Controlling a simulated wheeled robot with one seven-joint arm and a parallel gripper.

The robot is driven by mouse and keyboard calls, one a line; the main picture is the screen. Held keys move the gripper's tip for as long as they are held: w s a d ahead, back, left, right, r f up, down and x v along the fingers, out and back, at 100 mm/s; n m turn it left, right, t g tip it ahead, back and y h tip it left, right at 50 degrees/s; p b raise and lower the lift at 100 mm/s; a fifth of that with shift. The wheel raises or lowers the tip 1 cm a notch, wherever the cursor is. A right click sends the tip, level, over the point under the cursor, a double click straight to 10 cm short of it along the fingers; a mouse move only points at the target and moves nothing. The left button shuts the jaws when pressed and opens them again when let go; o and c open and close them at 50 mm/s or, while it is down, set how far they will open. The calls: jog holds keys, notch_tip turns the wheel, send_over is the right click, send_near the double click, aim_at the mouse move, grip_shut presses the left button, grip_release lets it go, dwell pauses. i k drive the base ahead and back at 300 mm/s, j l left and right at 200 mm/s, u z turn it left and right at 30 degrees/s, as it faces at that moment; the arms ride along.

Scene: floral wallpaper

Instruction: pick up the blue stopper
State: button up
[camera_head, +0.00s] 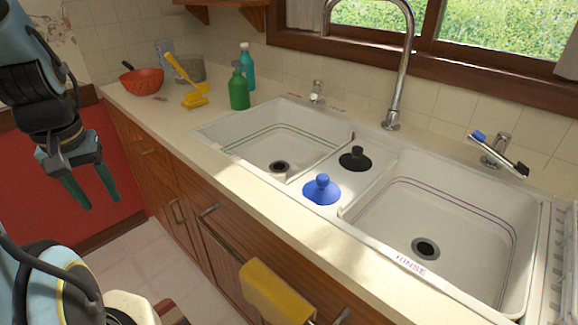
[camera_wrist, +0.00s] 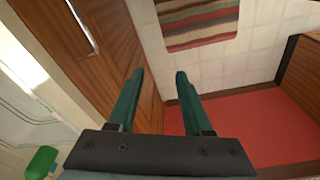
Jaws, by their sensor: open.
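The blue stopper (camera_head: 321,190) sits upright, knob up, on the white divider between the two sink basins in the head view. A black stopper (camera_head: 355,159) sits just behind it. My gripper (camera_head: 91,203) is at the left of the head view, in front of the cabinets and well to the left of the stopper. It points down, open and empty. In the wrist view the green fingers (camera_wrist: 159,75) are apart with nothing between them, above the floor. The blue stopper is not visible in the wrist view.
The left basin (camera_head: 240,125) and right basin (camera_head: 480,215) flank the stoppers. A tall faucet (camera_head: 400,70) rises behind them. Green bottle (camera_head: 239,90), red colander (camera_head: 142,81) and yellow object (camera_head: 195,97) stand at the back left. A yellow towel (camera_head: 275,295) hangs in front. The front counter strip is clear.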

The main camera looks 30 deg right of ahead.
aim_at(322, 191)
jog(key=i+j+z, duration=0.1)
jog(key=z, duration=0.35)
jog(key=i+j+z, duration=0.2)
jog(key=z, duration=0.25)
jog(key=i+j+z, duration=0.2)
jog(key=z, duration=0.3)
jog(key=j+z, duration=0.15)
jog(key=z, duration=0.5)
jog(key=i+j, duration=0.1)
jog(key=j, duration=0.2)
jog(key=i+j, duration=0.1)
jog(key=j, duration=0.2)
